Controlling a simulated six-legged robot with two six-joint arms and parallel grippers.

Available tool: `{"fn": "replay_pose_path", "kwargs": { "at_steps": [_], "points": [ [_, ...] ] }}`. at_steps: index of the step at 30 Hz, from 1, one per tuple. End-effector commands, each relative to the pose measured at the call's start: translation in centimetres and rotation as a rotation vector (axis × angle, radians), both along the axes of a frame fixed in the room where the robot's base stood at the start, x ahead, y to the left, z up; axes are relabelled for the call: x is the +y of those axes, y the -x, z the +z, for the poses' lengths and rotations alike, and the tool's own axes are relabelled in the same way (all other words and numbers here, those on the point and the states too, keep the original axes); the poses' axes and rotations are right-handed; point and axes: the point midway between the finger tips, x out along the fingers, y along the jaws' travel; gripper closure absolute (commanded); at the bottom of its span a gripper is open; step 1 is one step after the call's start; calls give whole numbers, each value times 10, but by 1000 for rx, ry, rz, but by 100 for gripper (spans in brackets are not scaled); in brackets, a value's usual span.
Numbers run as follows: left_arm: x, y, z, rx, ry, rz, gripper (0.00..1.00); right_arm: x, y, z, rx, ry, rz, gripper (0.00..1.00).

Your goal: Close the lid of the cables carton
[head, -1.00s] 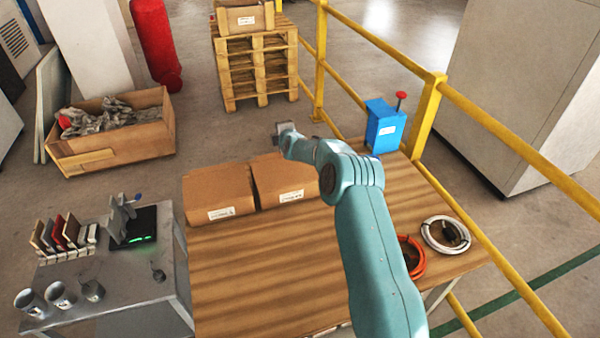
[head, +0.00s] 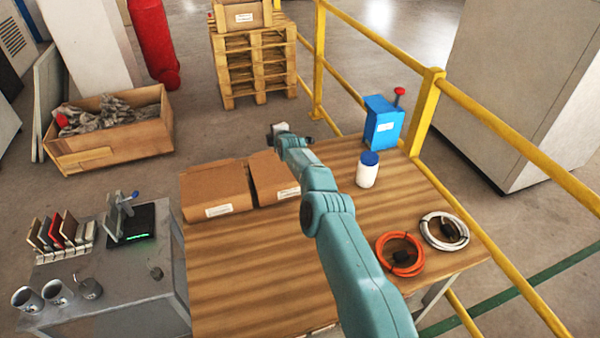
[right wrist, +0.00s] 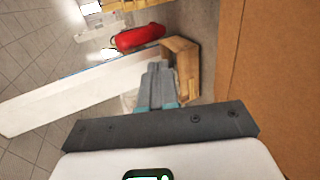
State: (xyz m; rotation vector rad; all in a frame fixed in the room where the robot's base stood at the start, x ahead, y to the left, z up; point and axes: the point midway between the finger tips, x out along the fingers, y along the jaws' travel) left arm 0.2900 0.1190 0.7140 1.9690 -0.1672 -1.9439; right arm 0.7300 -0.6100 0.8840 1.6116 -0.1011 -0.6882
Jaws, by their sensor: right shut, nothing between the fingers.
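Two brown cartons stand side by side on the wooden table, the left carton (head: 216,186) and the right carton (head: 268,175), each with a white label on its front. I cannot read which one is the cables carton. The left carton's top looks nearly flat; my arm covers part of the right one. My right gripper (head: 279,130) is past the right carton's far edge, at the table's back. In the right wrist view its fingers (right wrist: 158,72) are shut and empty, and a brown cardboard surface (right wrist: 285,80) fills the right side. My left gripper is not in view.
A white bottle with a blue cap (head: 367,172), a blue box with a red knob (head: 383,124), an orange cable coil (head: 400,256) and a white coil (head: 445,232) are on the table's right. Yellow rails (head: 433,110) run behind it. The front-middle tabletop is clear.

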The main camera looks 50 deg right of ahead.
Motion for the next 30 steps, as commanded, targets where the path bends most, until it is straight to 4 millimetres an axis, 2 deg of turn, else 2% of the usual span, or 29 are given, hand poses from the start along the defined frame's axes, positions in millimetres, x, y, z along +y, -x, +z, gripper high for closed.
{"fn": "replay_pose_path", "kwargs": {
  "at_steps": [11, 24, 26, 30],
  "points": [
    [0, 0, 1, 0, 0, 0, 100, 0, 0, 2, 0, 0, 0, 100],
    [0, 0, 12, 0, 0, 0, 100, 0, 0, 18, -1, 0, 0, 100],
    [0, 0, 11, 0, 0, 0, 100, -1, 0, 23, -1, 1, 1, 100],
    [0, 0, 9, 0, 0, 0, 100, -3, -1, 48, -4, 4, 2, 100]
  ]
}}
